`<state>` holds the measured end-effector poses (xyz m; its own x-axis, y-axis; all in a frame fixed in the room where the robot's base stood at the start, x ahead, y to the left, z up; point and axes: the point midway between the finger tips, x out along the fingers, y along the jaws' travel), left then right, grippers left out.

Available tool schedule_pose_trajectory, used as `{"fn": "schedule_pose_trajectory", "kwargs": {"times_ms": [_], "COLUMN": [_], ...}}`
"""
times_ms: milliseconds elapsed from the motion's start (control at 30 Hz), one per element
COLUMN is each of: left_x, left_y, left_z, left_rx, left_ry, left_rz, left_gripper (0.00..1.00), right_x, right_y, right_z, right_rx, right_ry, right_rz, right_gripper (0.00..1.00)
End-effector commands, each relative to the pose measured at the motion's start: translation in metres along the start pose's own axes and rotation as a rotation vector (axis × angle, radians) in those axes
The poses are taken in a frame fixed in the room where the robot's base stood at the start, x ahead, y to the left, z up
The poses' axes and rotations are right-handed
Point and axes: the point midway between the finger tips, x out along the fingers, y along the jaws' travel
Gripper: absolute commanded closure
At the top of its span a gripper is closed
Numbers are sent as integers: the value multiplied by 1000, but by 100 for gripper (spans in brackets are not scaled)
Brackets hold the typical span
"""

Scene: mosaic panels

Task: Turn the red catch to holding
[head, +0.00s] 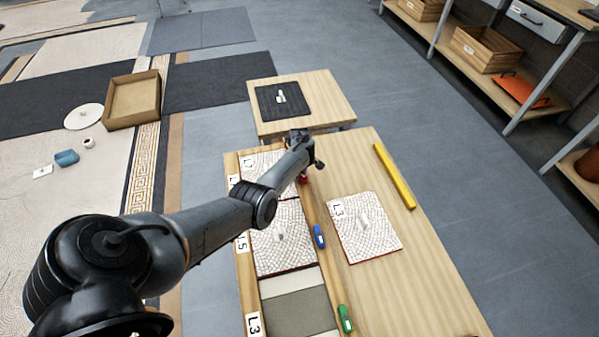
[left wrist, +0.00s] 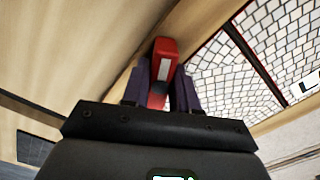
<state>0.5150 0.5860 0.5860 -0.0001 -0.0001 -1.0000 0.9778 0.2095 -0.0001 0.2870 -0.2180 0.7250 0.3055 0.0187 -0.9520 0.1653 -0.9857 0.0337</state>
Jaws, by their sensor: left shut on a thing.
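The red catch (left wrist: 164,52) shows in the left wrist view between the two dark fingers of my left gripper (left wrist: 161,80), which is shut on it. It has a pale stripe on its face. In the head view only a small bit of the red catch (head: 305,181) shows under my left arm, at the frame edge beside the upper mosaic panel. My arm hides most of it, so I cannot tell its exact turn there. The blue catch (head: 319,237) and the green catch (head: 345,318) sit lower along the same wooden edge. My right gripper is not in view.
A mosaic panel marked L3 (head: 364,229) lies loose on the table. A yellow bar (head: 394,176) lies to its right. A smaller table (head: 328,98) with a dark mat stands behind.

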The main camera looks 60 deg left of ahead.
Motion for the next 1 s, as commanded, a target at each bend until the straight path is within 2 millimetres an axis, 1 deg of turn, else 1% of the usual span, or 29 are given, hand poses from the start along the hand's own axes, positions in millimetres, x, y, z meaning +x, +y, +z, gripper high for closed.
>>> {"fn": "schedule_pose_trajectory", "kwargs": {"times_ms": [367,800,1000], "left_x": [1,2,2], "left_y": [1,1,0], "left_z": [0,0,0], "left_rx": [-358,-767,-915], "left_ry": [-1,-1,-1], "left_rz": [1,1,0], "left_gripper": [100,100,100], "right_x": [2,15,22], "right_y": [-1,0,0], "right_z": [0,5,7], "right_rx": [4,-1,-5], "right_ry": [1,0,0], "right_rz": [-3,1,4], "right_gripper": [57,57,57]}}
